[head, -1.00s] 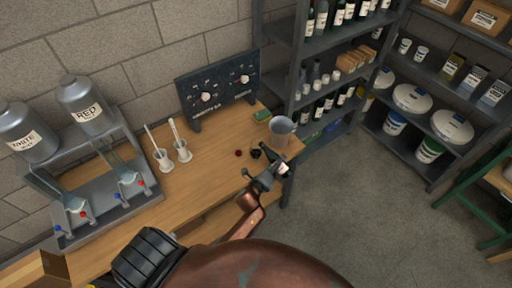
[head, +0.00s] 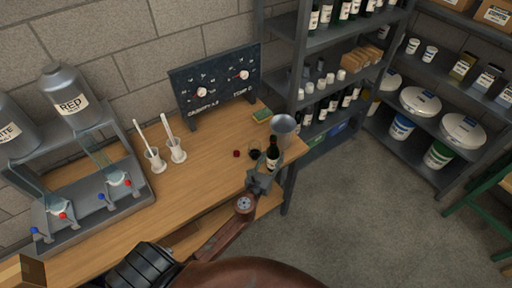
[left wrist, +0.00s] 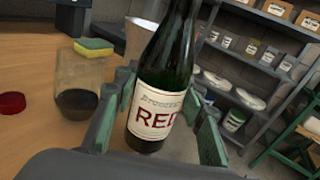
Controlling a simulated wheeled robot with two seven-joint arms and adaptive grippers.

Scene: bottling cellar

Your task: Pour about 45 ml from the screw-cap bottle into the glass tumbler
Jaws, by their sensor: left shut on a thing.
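The screw-cap bottle (head: 273,154) is dark glass with a white label reading RED. My left gripper (head: 262,178) is shut on it, and the left wrist view shows a finger on each side of the bottle (left wrist: 160,100). The bottle stands nearly upright, right of the glass tumbler (head: 255,154). In the left wrist view the clear tumbler (left wrist: 79,80) stands on the bench with dark liquid in its lower part. A red cap (head: 236,153) lies on the bench left of the tumbler. My right gripper is not in view.
A grey metal pail (head: 284,126) and a yellow-green sponge (head: 262,115) are behind the tumbler. Two white cylinder stands (head: 176,153) and a filling stand (head: 95,205) are further left. Bottle shelves (head: 325,85) rise behind the bench's right end.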

